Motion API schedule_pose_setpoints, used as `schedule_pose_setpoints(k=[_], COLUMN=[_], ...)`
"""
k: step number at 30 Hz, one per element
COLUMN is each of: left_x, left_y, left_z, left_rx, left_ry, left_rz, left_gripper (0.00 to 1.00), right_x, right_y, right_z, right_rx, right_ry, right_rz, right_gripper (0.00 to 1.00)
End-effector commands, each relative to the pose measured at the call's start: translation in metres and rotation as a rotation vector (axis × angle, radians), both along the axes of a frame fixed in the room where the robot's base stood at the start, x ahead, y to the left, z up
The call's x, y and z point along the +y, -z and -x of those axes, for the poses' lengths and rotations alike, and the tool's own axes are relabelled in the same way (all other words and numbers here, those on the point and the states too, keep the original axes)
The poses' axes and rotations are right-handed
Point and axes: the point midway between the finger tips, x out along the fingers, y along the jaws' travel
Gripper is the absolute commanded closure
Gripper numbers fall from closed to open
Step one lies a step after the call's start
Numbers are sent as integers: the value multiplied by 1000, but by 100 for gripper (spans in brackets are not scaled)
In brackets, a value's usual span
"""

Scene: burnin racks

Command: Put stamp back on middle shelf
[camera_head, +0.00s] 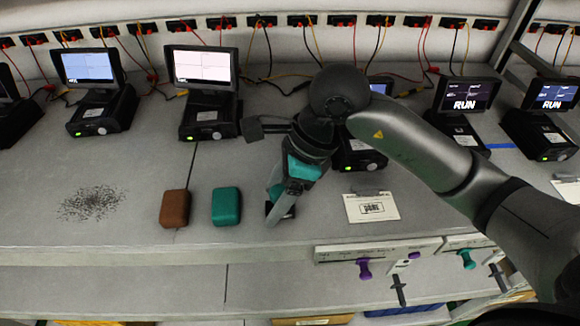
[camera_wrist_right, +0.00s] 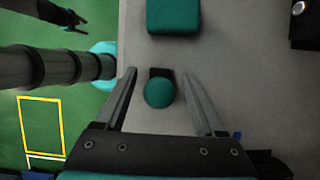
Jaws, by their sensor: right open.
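A stamp with a round teal knob (camera_wrist_right: 160,92) and a black base stands on the worktop. In the right wrist view it sits between the parted fingers of my right gripper (camera_wrist_right: 157,100), with a gap visible on both sides. In the head view my right gripper (camera_head: 277,208) points down at the worktop and mostly hides the stamp; only part of its dark base (camera_head: 289,212) shows. A lower shelf (camera_head: 130,285) runs below the worktop's front edge. A dark gripper, apparently my left (camera_wrist_right: 76,22), shows small in the wrist view over the green floor.
A teal block (camera_head: 226,206) and a brown block (camera_head: 174,208) lie left of my gripper. A stamped card (camera_head: 371,207) lies to the right. Purple and teal handles (camera_head: 364,268) (camera_head: 467,259) stick out at the front edge. Several testers with screens (camera_head: 208,95) line the back.

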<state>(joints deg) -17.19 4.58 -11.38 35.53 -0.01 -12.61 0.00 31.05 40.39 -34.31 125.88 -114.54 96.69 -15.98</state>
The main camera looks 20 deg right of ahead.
Motion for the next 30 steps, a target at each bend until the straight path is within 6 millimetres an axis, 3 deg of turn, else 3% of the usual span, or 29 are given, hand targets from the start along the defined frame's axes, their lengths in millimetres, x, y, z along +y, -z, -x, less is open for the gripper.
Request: schedule_pose_setpoints(k=[9,15,30], left_x=[0,0,0], left_y=[5,6,6], left_z=[0,0,0], left_rx=[0,0,0], left_ry=[2,2,3], left_rz=[0,1,1], left_gripper=[47,47,47], right_x=[-27,-37,-40], right_y=[-65,-91,-98], right_z=[6,10,11], right_rx=[-6,-3,1], right_ry=[0,0,0], right_rz=[3,2,2], right_gripper=[29,29,29])
